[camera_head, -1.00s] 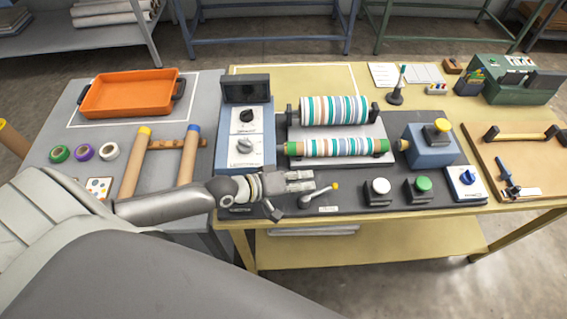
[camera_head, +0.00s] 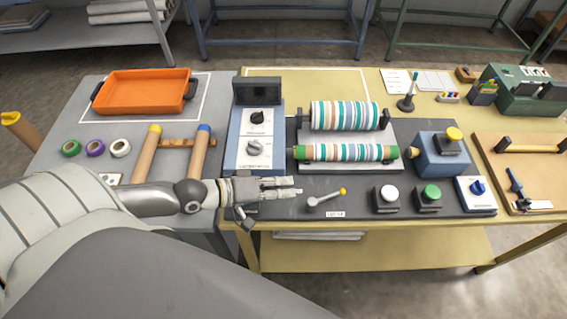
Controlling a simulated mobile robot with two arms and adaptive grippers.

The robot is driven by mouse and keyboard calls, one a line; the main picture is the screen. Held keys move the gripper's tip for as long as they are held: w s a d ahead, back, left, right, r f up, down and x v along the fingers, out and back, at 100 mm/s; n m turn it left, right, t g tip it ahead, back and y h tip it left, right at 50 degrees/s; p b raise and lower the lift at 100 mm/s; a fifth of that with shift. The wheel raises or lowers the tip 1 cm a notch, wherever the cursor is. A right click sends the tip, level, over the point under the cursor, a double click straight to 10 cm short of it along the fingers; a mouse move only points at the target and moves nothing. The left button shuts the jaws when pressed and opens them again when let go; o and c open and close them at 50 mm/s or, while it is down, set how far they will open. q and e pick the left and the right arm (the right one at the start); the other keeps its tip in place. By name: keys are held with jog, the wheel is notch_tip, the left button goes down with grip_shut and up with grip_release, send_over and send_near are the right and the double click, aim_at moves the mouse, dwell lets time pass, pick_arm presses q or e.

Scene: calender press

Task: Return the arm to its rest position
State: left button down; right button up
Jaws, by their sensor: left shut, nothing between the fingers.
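My left gripper (camera_head: 283,188) is shut and empty. My left arm (camera_head: 150,199) comes in from the left, across the grey table's front part. The calender press has two striped rollers (camera_head: 344,115) on a grey base behind the gripper. The blue control box (camera_head: 254,140) with two dials stands left of the rollers. My right gripper is not in view.
A white button (camera_head: 386,195), a green button (camera_head: 431,194) and a blue dial box (camera_head: 476,191) line the front right. An orange tray (camera_head: 146,106) and two upright-lying cardboard tubes (camera_head: 147,153) are on the grey table. A wooden board (camera_head: 530,165) lies far right.

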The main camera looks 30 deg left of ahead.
pick_arm(q)
jog(key=s+d+f+m+g+y, duration=0.2)
jog(key=s+d+f+m+g, duration=0.1)
jog(key=s+d+m, duration=0.3)
jog(key=s+a+m+g+y, duration=0.1)
jog(key=s+a+g+y, duration=0.35)
jog(key=s+y, duration=0.2)
notch_tip(320, 180, down, 27)
jog(key=s+b, duration=0.1)
jog(key=b, duration=0.1)
jog(key=s+a+f+g, duration=0.1)
jog(key=s+a+f, duration=0.1)
jog(key=s+f, duration=0.6)
jog(key=s+a+f+g+b, duration=0.1)
jog(key=s+a+f, duration=0.1)
jog(key=s+f, duration=0.7)
jog(key=shift+s+f+m, duration=0.3)
jog(key=shift+f, duration=0.55)
